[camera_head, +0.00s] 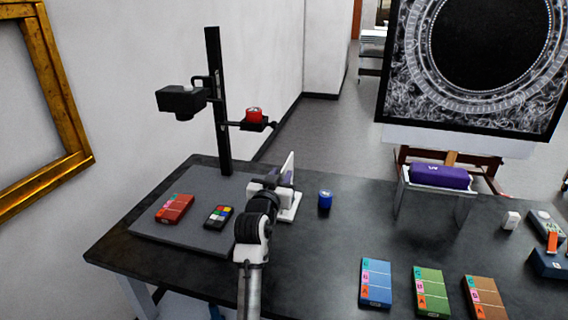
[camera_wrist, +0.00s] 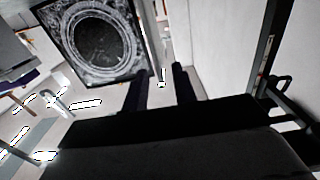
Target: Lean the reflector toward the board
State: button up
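The reflector (camera_head: 289,168) looks like a thin white upright panel on a white base (camera_head: 290,208), at the right edge of the grey board (camera_head: 185,238). The board lies flat and carries a red box (camera_head: 175,208) and a colour chart (camera_head: 218,216). My gripper (camera_head: 272,184) is just left of the reflector, over the board's right side, and partly hides the panel. I cannot tell if they touch. In the wrist view my two dark fingers (camera_wrist: 162,80) are apart, with nothing clearly held between them. I cannot make out the reflector there.
A black column (camera_head: 217,110) with a camera (camera_head: 184,100) and a red-topped side arm (camera_head: 254,117) rises behind the board. A blue jar (camera_head: 325,199) stands right of the reflector. A purple box (camera_head: 440,176) on a clear stand and several coloured boxes (camera_head: 376,284) are further right.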

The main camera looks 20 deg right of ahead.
aim_at(285, 166)
jog(key=shift+p+x, duration=0.5)
jog(key=shift+x, duration=1.75)
grip_shut()
